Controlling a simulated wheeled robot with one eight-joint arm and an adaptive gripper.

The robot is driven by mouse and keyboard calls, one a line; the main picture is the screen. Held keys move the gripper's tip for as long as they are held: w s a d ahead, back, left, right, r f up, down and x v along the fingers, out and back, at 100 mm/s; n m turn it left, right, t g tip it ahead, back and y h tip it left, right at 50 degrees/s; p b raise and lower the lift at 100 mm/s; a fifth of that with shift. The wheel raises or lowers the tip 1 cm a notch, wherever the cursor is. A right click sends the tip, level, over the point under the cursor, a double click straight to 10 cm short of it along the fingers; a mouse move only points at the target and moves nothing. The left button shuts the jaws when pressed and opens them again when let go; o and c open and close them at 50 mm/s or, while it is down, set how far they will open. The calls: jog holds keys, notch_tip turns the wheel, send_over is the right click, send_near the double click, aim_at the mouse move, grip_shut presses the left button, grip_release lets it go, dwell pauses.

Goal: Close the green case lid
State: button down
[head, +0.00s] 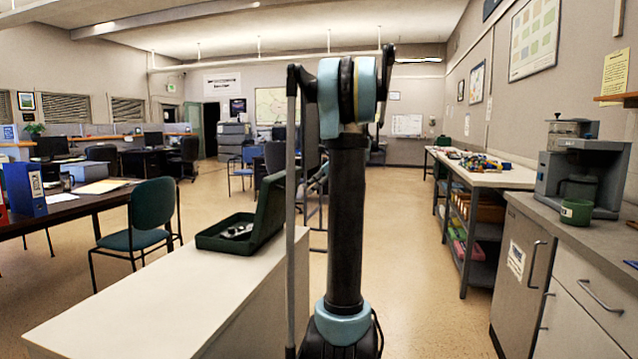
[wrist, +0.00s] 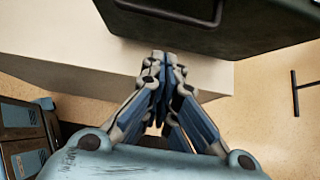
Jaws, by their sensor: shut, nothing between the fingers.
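The green case stands open on the white counter (head: 150,300) in the head view. Its base (head: 214,242) lies flat, with a grey item (head: 238,231) inside. Its lid (head: 268,205) stands raised, tilted up on the right side of the base, partly behind my arm. In the wrist view, a dark green part of the case, seemingly the lid (wrist: 215,25), fills the top. My gripper (wrist: 165,62) is shut and empty, its fingertips just below that dark edge in the picture. I cannot tell whether they touch it. In the head view my arm largely hides the gripper.
A green chair (head: 150,215) stands left of the counter, near a desk with a blue binder (head: 24,188). On the right are a worktable (head: 500,178) and a cabinet with a coffee machine (head: 580,170). Open floor (head: 415,225) lies between.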

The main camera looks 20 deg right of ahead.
jog(key=shift+w+a+r, duration=0.1)
jog(key=shift+w+a, duration=0.4)
jog(key=shift+a, duration=0.35)
jog(key=shift+w+a+r, duration=0.1)
jog(key=shift+w+a, duration=0.35)
jog(key=shift+a, duration=0.35)
jog(key=shift+d, duration=0.1)
